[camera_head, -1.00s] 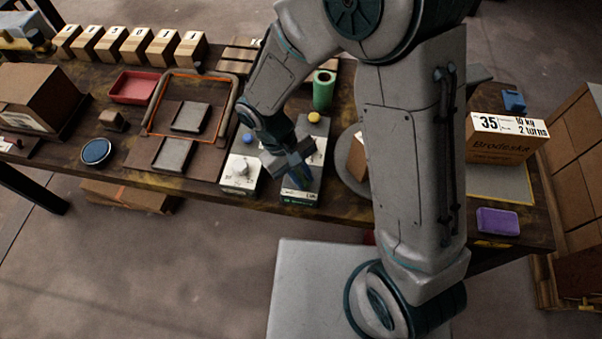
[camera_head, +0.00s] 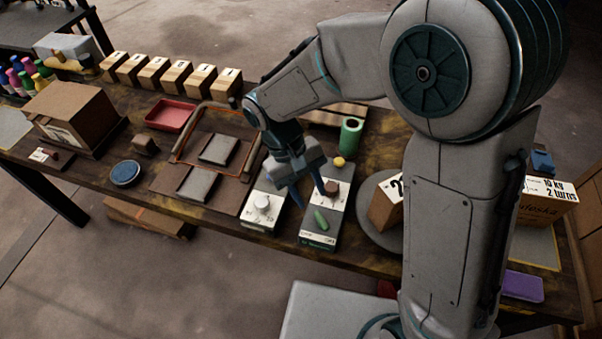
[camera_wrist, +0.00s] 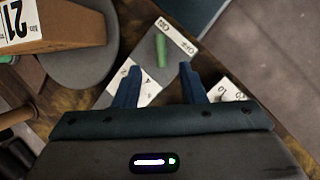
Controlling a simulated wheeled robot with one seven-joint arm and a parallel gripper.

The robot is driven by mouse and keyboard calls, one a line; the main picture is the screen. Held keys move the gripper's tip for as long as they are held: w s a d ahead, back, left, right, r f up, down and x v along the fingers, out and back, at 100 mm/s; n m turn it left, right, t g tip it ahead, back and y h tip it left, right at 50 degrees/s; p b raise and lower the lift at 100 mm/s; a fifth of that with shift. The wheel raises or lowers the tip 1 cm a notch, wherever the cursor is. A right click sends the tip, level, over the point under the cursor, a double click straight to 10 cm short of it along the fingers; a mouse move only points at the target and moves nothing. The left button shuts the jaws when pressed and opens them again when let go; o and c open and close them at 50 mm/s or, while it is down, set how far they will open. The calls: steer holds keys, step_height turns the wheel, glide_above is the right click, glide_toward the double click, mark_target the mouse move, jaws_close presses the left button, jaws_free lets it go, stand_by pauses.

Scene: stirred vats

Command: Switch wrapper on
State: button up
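A control box (camera_head: 316,239) with a grey-topped face stands at the table's front edge. My gripper (camera_head: 309,193) is open and empty above the box's left side. Its spread fingers (camera_wrist: 160,88) do not appear to touch the lever.
A second box with a white knob (camera_head: 262,202) stands just left. To the right, a carton (camera_head: 384,209) sits on a grey round plate (camera_head: 366,229). Dark trays (camera_head: 199,184) lie left.

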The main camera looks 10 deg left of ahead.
steer(key=v, duration=0.4)
steer(key=shift+a+r, duration=0.1)
steer(key=shift+r, duration=0.25)
steer(key=s+d+r+m+t+y, duration=0.1)
steer(key=d+r+m, duration=0.1)
steer(key=d, duration=0.6)
steer(key=s+d+r+m+t+y, duration=0.1)
steer(key=d+r+m+t+y, duration=0.1)
steer(key=d, duration=0.6)
steer(key=s+d+r+m+t+y+p, duration=0.1)
steer(key=d+r+m, duration=0.2)
steer(key=d, duration=0.5)
steer(key=shift+s+r+m+t+y, duration=0.2)
steer(key=shift+s+m+t+y, duration=0.1)
steer(key=shift+s+m+t, duration=0.15)
